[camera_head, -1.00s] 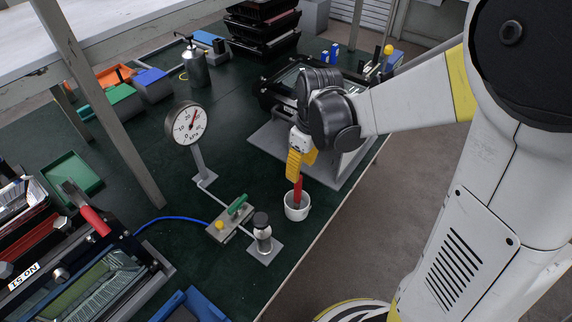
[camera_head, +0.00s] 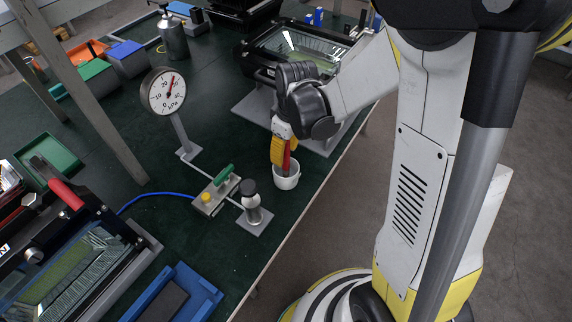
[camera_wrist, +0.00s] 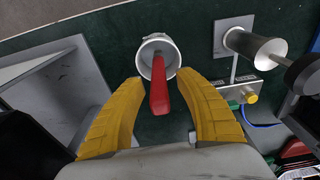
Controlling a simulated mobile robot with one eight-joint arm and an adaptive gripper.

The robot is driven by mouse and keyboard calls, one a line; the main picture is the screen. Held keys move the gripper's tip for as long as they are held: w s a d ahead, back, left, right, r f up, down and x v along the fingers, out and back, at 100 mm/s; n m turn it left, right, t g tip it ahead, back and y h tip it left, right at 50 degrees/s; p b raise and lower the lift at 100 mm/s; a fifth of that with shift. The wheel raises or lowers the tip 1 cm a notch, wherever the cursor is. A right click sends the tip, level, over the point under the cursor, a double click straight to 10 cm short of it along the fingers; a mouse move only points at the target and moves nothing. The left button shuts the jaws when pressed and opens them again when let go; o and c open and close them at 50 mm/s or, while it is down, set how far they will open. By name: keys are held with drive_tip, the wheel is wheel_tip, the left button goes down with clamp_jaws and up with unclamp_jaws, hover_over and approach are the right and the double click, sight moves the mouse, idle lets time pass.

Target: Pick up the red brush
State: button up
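The red brush (camera_head: 286,158) stands in a small white cup (camera_head: 287,181) near the table's right edge. Its red handle points up out of the cup, and its lower end is hidden inside. My gripper (camera_head: 280,152) is at the brush handle, above the cup. In the wrist view, the yellow fingers of my gripper (camera_wrist: 163,118) are spread apart on either side of the red brush (camera_wrist: 159,88), with gaps to the handle on both sides. The white cup (camera_wrist: 158,55) shows beyond the fingertips.
A pressure gauge (camera_head: 167,92) on a stand and a valve block (camera_head: 215,193) with a green lever stand left of the cup. A metal post (camera_head: 252,205) stands close by. A floodlight housing (camera_head: 295,50) lies behind my gripper.

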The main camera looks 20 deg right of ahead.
clamp_jaws()
drive_tip(key=shift+r, duration=0.15)
